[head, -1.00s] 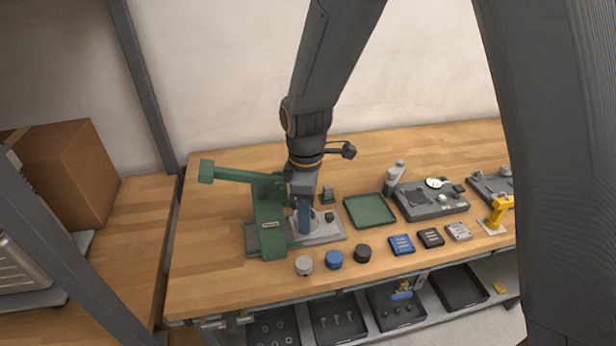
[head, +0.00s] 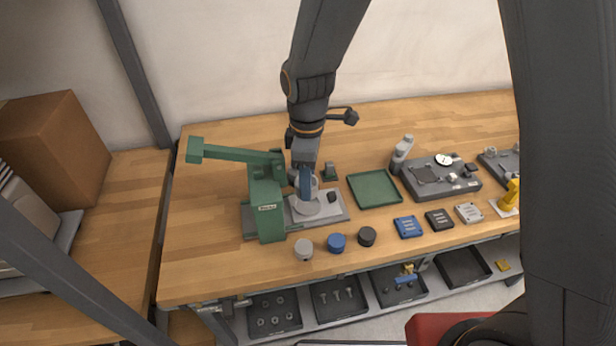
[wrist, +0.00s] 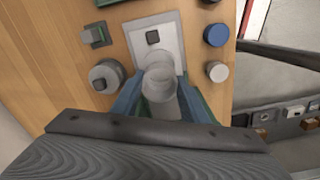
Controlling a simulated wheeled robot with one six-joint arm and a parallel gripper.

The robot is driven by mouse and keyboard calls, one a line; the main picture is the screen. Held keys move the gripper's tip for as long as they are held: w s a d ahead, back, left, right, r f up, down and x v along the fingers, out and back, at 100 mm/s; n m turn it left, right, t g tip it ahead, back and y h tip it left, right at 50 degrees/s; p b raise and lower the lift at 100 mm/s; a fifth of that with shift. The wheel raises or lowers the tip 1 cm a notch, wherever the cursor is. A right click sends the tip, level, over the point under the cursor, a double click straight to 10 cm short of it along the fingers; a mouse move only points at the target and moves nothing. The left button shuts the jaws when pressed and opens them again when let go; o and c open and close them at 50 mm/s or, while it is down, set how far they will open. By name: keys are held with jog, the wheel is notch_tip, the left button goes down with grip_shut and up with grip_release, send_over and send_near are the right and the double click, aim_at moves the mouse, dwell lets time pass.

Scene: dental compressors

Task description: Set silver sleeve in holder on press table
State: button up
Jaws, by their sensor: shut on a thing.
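My gripper (head: 306,190) has blue fingers and is shut on a light grey, silver-looking sleeve. In the wrist view the sleeve (wrist: 159,82) stands between the two fingers (wrist: 160,102), its round top towards the camera. The green press (head: 266,205) stands just left of my gripper. Its pale grey table plate (head: 334,208) lies under the gripper and also shows in the wrist view (wrist: 146,55). A round grey holder shape (head: 304,209) shows on the plate below the fingers. Whether the sleeve sits inside it or above it, I cannot tell.
Silver (head: 304,249), blue (head: 337,242) and black (head: 367,236) caps line the front. A green tray (head: 374,188) lies to the right. A grey round part (wrist: 107,77) stands behind the plate.

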aim_at(309, 207)
notch_tip(309, 207, down, 3)
jog(key=shift+f+b, duration=0.2)
jog(key=shift+b, duration=0.85)
jog(key=shift+r, duration=0.2)
jog(key=shift+s+d+f, duration=0.1)
jog(key=shift+f, duration=0.55)
jog(key=shift+s+d+f, duration=0.1)
jog(key=shift+f, duration=0.5)
dwell(1.7)
